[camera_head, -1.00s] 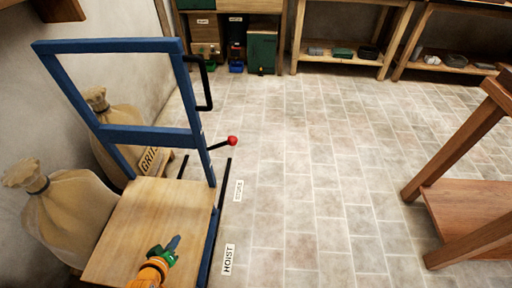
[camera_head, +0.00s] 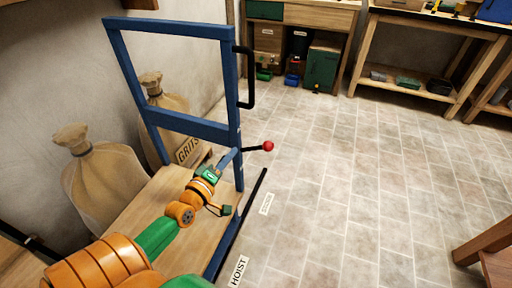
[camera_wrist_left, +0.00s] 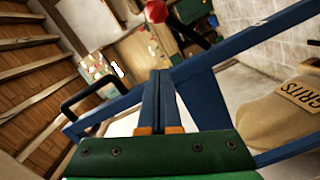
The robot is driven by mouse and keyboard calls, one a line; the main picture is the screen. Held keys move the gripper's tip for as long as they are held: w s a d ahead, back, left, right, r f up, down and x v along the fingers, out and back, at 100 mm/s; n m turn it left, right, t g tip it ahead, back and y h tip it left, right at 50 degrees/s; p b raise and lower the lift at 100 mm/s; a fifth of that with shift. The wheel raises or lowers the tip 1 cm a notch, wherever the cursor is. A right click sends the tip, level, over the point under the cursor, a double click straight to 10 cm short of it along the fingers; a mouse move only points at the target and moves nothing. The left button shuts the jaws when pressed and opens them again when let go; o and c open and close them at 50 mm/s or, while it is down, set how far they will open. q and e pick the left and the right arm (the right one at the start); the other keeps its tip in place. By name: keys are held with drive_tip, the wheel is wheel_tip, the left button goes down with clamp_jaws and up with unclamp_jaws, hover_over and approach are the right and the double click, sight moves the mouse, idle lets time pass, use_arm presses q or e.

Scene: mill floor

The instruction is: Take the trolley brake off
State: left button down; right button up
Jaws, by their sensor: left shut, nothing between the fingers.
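The trolley has a blue upright frame (camera_head: 170,121) with a black handle and a wooden deck (camera_head: 140,212). A black brake lever with a red knob (camera_head: 268,146) sticks out to the right from the frame's right post. The knob also shows at the top of the left wrist view (camera_wrist_left: 155,11). My left gripper (camera_head: 232,155) is over the deck, close by the right post and short of the knob. Its two fingers are shut together and empty; they point toward the lever side in the left wrist view (camera_wrist_left: 160,78). I cannot tell whether they touch the post. My right gripper is out of view.
Full sacks (camera_head: 105,185) stand left of the trolley, one by a GRITS sign (camera_head: 188,151). Floor labels, one reading HOIST (camera_head: 239,271), lie to the right. A workbench (camera_head: 300,15) and shelves line the back. The tiled floor on the right is open.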

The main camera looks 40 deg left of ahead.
sight(257, 148)
use_arm(q)
drive_tip(key=w, duration=0.3)
drive_tip(key=w+d+f, duration=0.1)
drive_tip(key=w, duration=0.2)
drive_tip(key=w+d+f+b, duration=0.1)
drive_tip(key=w, duration=0.1)
drive_tip(key=shift+w+d, duration=0.25)
drive_tip(key=shift+w, duration=0.15)
drive_tip(key=shift+f, duration=0.1)
drive_tip(key=shift+d+f+m, duration=0.2)
drive_tip(key=shift+m, duration=0.1)
